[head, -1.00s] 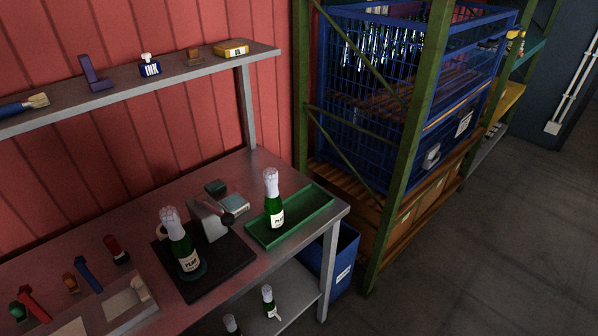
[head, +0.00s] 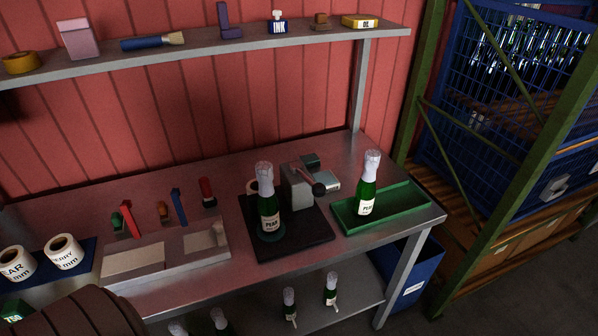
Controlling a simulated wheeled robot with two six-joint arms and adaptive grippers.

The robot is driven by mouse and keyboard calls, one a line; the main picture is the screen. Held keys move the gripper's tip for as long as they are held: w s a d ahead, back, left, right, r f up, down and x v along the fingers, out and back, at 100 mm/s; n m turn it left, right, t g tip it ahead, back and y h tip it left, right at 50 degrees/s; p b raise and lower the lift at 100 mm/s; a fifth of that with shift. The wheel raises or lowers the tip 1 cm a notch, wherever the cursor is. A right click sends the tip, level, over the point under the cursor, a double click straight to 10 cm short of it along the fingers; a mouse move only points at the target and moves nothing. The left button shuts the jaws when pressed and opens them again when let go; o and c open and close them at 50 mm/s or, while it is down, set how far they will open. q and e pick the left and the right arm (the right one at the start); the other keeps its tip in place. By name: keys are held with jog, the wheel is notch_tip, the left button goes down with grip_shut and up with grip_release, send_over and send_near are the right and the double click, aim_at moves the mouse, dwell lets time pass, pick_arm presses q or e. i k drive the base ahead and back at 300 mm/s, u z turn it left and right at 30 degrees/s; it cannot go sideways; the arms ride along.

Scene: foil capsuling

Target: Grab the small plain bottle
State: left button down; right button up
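Several small dark green bottles with pale foil tops stand on the lower shelf. One bottle (head: 331,290) is at the right, another bottle (head: 290,305) is left of it, and two more, a bottle (head: 220,322) and a bottle (head: 179,329), are cut off by the bottom edge. They are too small to tell which is plain. On the bench, a larger labelled green bottle (head: 268,212) stands upright on a black device base (head: 312,243). Another labelled bottle (head: 367,190) stands in a green tray (head: 407,214). Neither of my grippers is in view.
A grey box (head: 150,262) with coloured tools behind it and label rolls (head: 64,251) are on the bench's left. An upper shelf (head: 190,49) holds small items. A blue bin (head: 418,275) stands beside the bench's right leg. A dark ribbed round shape covers the lower left corner.

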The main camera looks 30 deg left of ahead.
aim_at(268, 204)
jog(key=u, duration=1.3)
jog(key=k, duration=0.5)
jog(key=z, duration=2.15)
jog(key=i, duration=1.4)
jog(key=u, duration=2.05)
